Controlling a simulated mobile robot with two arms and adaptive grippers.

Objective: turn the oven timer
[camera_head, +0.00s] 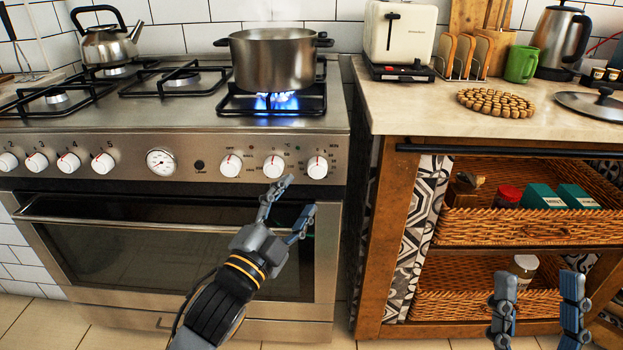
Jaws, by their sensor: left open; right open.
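The steel oven (80,145) has a front panel with a row of white knobs. At its right end are three white knobs with red marks: a left one (231,165), a middle one (274,167) and a right one (317,168). Their labels are too small to tell which is the timer. My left gripper (298,195) is open and empty, in front of the oven door. Its upper fingertip appears just below and right of the middle knob; I cannot tell if they touch. My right gripper (539,285) is open and empty, in front of the lower shelf on the right.
A steel pot (272,60) stands over a lit blue flame (275,101). A kettle (107,40) stands at the back left of the stove. A wooden shelving unit (372,240) with wicker baskets (545,225) is on the right, behind my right gripper.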

